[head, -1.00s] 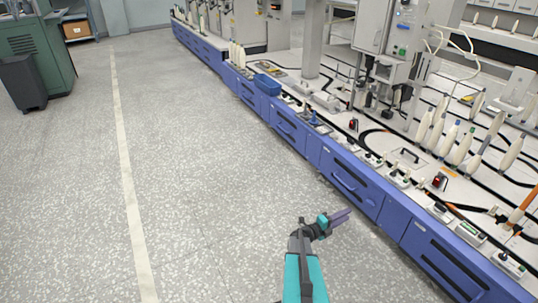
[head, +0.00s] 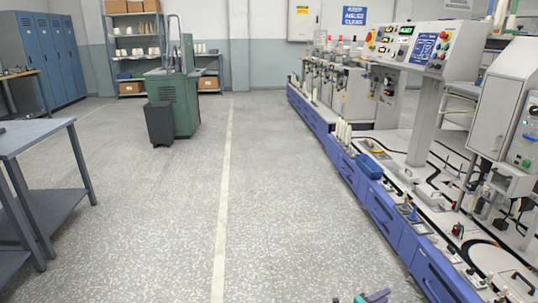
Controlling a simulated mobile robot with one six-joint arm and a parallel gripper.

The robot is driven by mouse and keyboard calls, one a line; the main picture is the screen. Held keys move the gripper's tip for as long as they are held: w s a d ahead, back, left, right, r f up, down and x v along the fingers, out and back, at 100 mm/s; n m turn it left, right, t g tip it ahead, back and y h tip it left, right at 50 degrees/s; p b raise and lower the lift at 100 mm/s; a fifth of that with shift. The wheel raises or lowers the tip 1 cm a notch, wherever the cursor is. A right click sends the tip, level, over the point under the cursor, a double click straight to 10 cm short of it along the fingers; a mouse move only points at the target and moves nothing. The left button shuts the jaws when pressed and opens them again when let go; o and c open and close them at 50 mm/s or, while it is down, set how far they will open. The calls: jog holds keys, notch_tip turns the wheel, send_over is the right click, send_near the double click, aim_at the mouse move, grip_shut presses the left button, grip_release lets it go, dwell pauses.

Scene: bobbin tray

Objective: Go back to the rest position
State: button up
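My gripper (head: 376,296) shows only in part at the bottom edge of the head view, right of centre.
The long machine runs along the right, with a blue bin (head: 370,166) and white bobbins on it. A grey table (head: 38,140) stands at the left, a green cabinet (head: 185,105) and dark bin (head: 159,123) further back. The floor between is clear.

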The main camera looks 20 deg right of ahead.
jog(key=w+a+r+n+t+y+p, duration=0.3)
jog(key=w+a+r+n+t+p, duration=0.15)
jog(key=w+a, duration=0.5)
jog(key=w+a+r+n+t+y+p, duration=0.35)
jog(key=w+a+n+t+p, duration=0.2)
jog(key=a, duration=0.65)
jog(key=a+n+g+y+p, duration=0.1)
jog(key=a+n+y+p, duration=0.75)
jog(key=a, duration=1.35)
jog(key=s+a+f+n+g+y+p, duration=0.2)
jog(key=s+a+n+g+y+p, duration=0.3)
jog(key=s+a+n, duration=0.55)
jog(key=s+r+n+g+h+b, duration=0.2)
jog(key=s+n+g, duration=0.3)
jog(key=s, duration=2)
jog(key=g, duration=0.6)
jog(key=shift+s+d+r+n, duration=0.3)
jog(key=shift+s+d+n, duration=0.05)
jog(key=shift+s+n, duration=0.05)
